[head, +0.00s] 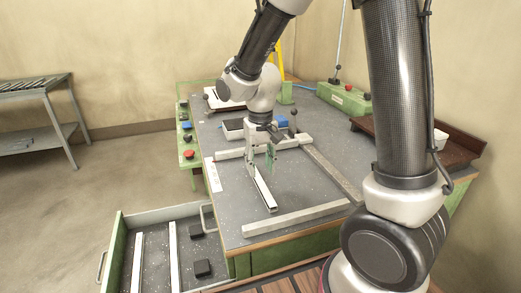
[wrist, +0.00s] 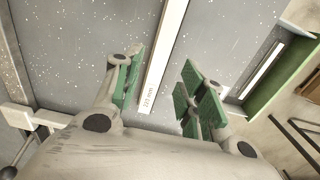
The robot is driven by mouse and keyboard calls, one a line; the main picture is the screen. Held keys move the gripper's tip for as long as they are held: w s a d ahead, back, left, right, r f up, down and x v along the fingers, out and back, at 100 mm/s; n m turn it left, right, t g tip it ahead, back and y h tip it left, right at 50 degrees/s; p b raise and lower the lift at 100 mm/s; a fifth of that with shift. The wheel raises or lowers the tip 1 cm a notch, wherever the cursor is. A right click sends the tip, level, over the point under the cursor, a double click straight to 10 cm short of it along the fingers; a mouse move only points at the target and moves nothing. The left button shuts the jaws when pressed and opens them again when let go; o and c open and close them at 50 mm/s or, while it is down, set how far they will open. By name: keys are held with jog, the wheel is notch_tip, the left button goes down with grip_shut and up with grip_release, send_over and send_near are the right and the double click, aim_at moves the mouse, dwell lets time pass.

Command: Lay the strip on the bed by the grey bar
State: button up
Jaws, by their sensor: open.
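A white strip (head: 264,190) lies on the speckled dark bed (head: 300,185), inside a frame of pale grey bars. One grey bar (head: 295,217) runs along the front, another (head: 332,172) along the right, and one (head: 232,153) at the back. The strip stands apart from the front and right bars. My gripper (head: 261,163) is above the strip's back end. It is open, and in the wrist view its green-padded fingers (wrist: 160,88) appear on either side of the strip's labelled end.
An open drawer (head: 117,245) at the front left holds two white strips (head: 174,255) and black blocks (head: 202,267). A brown tray (head: 460,150) stands at the right. Red and blue buttons line the bench's left side.

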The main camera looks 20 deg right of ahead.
aim_at(261, 182)
notch_tip(261, 182, up, 6)
jog(key=s+d+r+t, duration=0.2)
jog(key=s+d+r, duration=0.3)
jog(key=s+d, duration=0.2)
jog(key=s+d+r+t, duration=0.2)
jog(key=s+d+r, duration=0.4)
jog(key=s, duration=0.5)
jog(key=shift+s+d+r, duration=0.15)
jog(key=shift+s+d, duration=0.05)
jog(key=shift+d, duration=0.95)
jog(key=shift+a, duration=0.1)
